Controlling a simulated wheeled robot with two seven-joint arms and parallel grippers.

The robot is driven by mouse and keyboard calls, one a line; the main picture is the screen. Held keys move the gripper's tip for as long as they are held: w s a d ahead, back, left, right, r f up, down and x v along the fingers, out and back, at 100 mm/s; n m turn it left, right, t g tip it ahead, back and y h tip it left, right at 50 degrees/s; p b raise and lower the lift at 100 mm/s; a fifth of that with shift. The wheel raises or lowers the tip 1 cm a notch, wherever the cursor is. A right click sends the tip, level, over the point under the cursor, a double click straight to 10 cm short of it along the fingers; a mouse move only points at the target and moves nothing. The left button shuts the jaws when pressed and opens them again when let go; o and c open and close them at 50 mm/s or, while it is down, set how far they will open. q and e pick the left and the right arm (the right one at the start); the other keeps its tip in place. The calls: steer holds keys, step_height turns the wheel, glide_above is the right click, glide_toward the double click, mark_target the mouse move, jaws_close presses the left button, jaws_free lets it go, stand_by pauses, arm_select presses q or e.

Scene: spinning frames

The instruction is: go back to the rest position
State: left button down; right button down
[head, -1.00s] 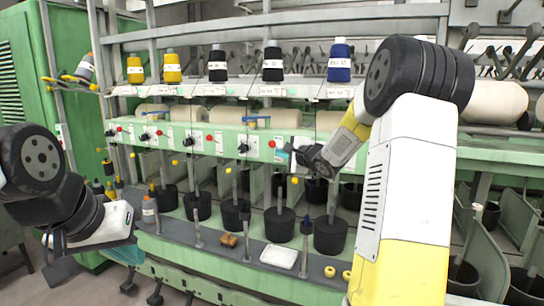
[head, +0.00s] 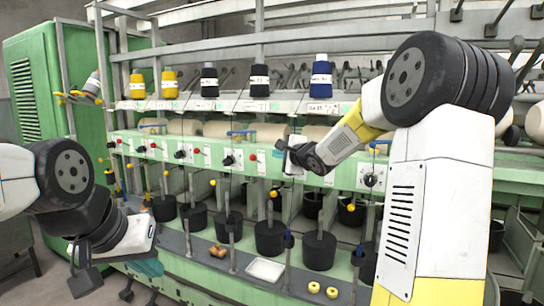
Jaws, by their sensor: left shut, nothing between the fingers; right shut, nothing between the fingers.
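My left gripper (head: 84,277) hangs low at the left edge of the head view, pointing down in front of the machine's left end. Its dark fingers look shut and empty. My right arm stands tall at the right, with its forearm bent to the left. My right gripper (head: 288,158) is in front of the machine's green panel, at about the height of the red knobs. It is small and partly hidden by its own wrist, and holds nothing that I can see.
A green spinning frame (head: 150,148) fills the view. Yellow, black and blue spools (head: 321,78) stand on its upper shelf. Black pots (head: 270,238) line the lower level.

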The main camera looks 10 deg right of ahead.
steer(key=s+f+n+g+h, duration=0.1)
steer(key=s+f+n+g, duration=0.2)
steer(key=s, duration=1)
steer(key=s+f+n+g+h, duration=0.1)
steer(key=s+f+n+g, duration=0.2)
steer(key=s+n, duration=0.5)
steer(key=s+f+n+g, duration=0.3)
steer(key=s+n, duration=0.3)
steer(key=s, duration=1.3)
steer(key=shift+s+a+n+h, duration=0.2)
steer(key=shift+s+n+h, duration=0.1)
steer(key=shift+h, duration=0.1)
steer(key=shift+f, duration=0.1)
